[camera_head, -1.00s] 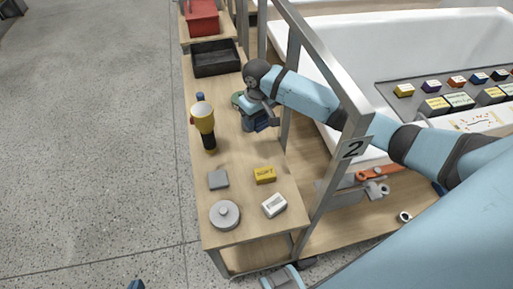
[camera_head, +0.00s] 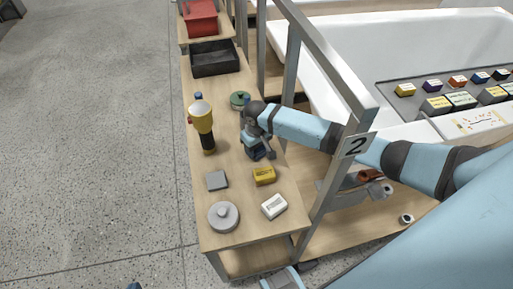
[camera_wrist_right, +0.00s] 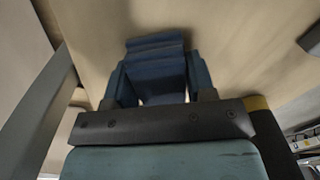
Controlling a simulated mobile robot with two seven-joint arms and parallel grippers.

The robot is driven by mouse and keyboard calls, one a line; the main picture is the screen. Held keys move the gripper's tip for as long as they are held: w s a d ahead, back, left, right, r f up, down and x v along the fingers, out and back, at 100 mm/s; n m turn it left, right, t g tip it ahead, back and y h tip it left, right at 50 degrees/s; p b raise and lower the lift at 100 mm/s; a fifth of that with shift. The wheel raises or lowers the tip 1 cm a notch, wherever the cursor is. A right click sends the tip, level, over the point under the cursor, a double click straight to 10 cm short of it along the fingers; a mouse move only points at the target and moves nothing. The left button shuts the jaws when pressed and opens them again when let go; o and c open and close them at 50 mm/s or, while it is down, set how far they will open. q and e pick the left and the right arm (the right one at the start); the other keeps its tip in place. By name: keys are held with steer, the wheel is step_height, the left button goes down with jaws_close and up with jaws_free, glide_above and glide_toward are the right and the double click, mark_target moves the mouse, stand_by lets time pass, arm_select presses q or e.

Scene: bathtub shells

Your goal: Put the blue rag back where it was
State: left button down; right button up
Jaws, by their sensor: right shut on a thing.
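The blue rag (camera_wrist_right: 155,60) is a folded, ridged dark blue bundle between the fingers of my right gripper (camera_wrist_right: 158,80) in the right wrist view. My right gripper (camera_head: 258,150) is shut on it, low over the wooden shelf top (camera_head: 228,158), behind the yellow block. I cannot tell whether the rag touches the shelf. In the head view the gripper largely hides the rag. Of my left gripper, only a small blue tip (camera_head: 135,286) shows at the bottom edge; its fingers cannot be made out.
A metal post (camera_head: 343,165) marked 2 stands right of the shelf.

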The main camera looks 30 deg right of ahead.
steer(key=o, duration=0.9)
steer(key=shift+f, duration=0.1)
arm_select(q)
steer(key=shift+a+r+p, duration=0.1)
steer(key=shift+r+p, duration=0.2)
steer(key=shift+p, duration=0.6)
arm_select(e)
step_height(320, 180, up, 12)
steer(key=shift+r, duration=0.2)
arm_select(q)
steer(key=shift+a, duration=0.1)
